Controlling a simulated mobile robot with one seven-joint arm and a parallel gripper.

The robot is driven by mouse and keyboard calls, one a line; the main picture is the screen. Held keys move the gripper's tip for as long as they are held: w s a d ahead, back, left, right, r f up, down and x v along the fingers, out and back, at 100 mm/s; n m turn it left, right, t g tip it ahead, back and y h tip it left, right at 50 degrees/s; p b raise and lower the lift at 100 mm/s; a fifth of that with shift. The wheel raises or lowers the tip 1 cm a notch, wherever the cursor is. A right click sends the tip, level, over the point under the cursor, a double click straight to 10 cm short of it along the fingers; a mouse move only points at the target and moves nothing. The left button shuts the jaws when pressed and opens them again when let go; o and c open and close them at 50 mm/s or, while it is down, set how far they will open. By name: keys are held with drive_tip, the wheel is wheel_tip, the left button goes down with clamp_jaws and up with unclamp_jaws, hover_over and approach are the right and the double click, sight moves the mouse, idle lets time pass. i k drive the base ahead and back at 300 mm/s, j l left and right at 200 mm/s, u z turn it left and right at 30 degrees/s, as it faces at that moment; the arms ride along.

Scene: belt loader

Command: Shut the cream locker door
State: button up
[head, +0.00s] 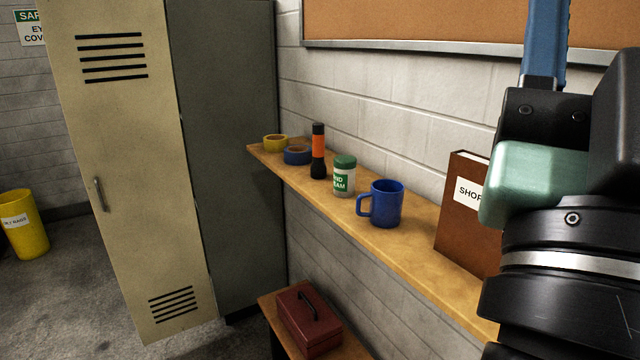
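The cream locker door (130,180) is at the left in the head view, with dark vent slots at its top and bottom. Its outer face shows, and its handle (99,195) is near the left edge. It stands open, swung outward from the grey locker (232,150), with its right edge at the locker's front corner. The locker's inside is hidden behind the door. Part of my arm fills the right side of the view, well apart from the door. My gripper's fingers do not show.
A wooden shelf (425,240) along the wall holds a blue mug (388,204), a green-lidded tub (344,178), a flashlight (318,152), tape rolls and a brown binder (462,225). A red toolbox (308,322) sits below. A yellow bin (24,228) stands far left.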

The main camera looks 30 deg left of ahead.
sight(111, 64)
drive_tip(key=j+u, duration=0.2)
drive_tip(key=u, duration=0.3)
drive_tip(key=j+u, duration=0.15)
drive_tip(key=u, duration=0.3)
drive_tip(key=i+j+u, duration=0.1)
drive_tip(key=u, duration=0.4)
drive_tip(key=i+j, duration=0.75)
drive_tip(key=j, duration=0.25)
